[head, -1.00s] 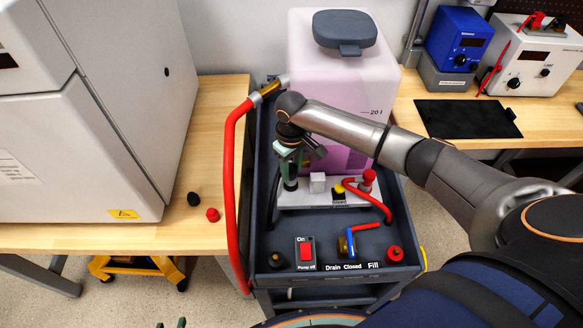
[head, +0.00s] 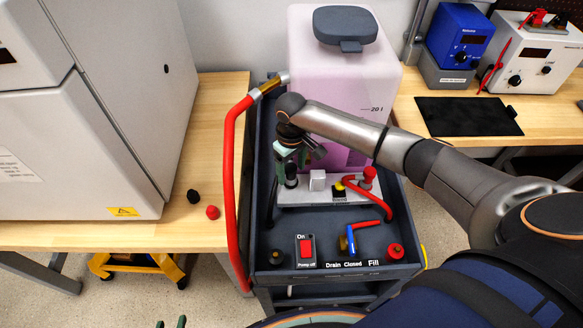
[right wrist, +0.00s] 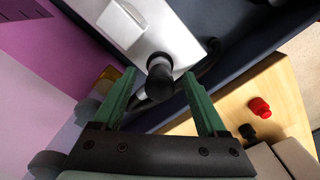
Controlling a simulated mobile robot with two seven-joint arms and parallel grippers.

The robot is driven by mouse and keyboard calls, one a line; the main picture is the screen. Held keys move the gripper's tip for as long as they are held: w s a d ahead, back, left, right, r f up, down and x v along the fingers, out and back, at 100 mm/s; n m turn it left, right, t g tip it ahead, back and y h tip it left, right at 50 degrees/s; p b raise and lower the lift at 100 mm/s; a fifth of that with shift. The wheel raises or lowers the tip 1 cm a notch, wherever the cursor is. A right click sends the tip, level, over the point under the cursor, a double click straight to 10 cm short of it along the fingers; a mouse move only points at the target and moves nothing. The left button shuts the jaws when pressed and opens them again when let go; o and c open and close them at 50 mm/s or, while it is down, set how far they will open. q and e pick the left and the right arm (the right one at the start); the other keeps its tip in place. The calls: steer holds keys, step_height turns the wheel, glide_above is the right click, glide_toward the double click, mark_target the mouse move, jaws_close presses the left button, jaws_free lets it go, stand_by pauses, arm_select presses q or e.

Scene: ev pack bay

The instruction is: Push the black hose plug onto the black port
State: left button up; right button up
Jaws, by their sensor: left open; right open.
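The black hose plug (head: 291,183) stands at the left end of the pale block on the cart. In the right wrist view the plug (right wrist: 160,80) is between my fingers, with a gap on each side. The black port is hidden under the plug, and I cannot tell how fully the plug sits on it. A black hose (right wrist: 208,62) runs beside the plug. My right gripper (head: 293,168) is open around the plug; its green fingers (right wrist: 160,76) show clearly. My left gripper (head: 171,323) is open and empty at the bottom edge of the head view.
The pale block (head: 317,197) also carries a red plug (head: 369,174) with its red hose. The cart's front panel has a pump switch (head: 306,248), a blue valve handle (head: 351,240) and a red fitting (head: 395,251). Black (head: 193,196) and red (head: 212,212) caps lie on the bench.

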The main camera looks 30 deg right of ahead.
step_height(320, 180, up, 13)
steer(key=shift+f, duration=0.2)
stand_by(0.4)
steer(key=shift+s+f, duration=0.1)
stand_by(0.4)
